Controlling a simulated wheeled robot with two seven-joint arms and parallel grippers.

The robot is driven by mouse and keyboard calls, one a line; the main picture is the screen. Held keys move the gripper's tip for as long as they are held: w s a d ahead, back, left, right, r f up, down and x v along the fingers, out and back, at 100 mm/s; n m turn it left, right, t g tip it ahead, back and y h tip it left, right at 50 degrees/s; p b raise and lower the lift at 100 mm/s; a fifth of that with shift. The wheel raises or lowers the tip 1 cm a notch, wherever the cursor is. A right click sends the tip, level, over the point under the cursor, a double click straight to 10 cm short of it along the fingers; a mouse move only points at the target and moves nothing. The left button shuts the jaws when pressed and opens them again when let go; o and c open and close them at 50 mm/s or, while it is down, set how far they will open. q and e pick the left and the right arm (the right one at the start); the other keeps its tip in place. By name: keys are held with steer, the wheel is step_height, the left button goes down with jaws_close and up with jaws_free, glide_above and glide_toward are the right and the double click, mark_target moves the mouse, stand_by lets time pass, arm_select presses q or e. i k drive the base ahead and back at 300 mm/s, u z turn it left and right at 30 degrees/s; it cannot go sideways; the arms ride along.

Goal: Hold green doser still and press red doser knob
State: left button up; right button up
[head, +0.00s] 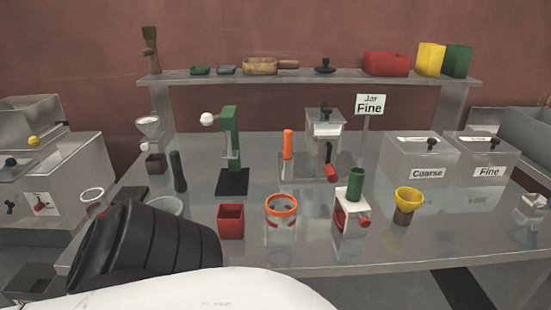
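A small doser stands near the front of the table, right of centre. It has a green cylinder (356,182) on top of a white body (350,213). A red knob (365,222) sticks out at the lower right of that body, and another red part shows at its left side. The doser is upright, and nothing is touching it. Neither of my grippers shows in the head view. A black ribbed and white part, apparently of my own arm, fills the lower left and hides the table's front left corner.
Left of the doser stand an orange-rimmed clear jar (281,212) and a red square cup (230,221). A yellow-topped brown cup (406,204) stands to its right. Behind are a red-handled machine (325,130), a green stand (233,140) and Coarse and Fine bins (427,173).

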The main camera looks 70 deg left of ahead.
mark_target(364, 222)
steer(key=k, duration=0.45)
steer(key=u, duration=0.95)
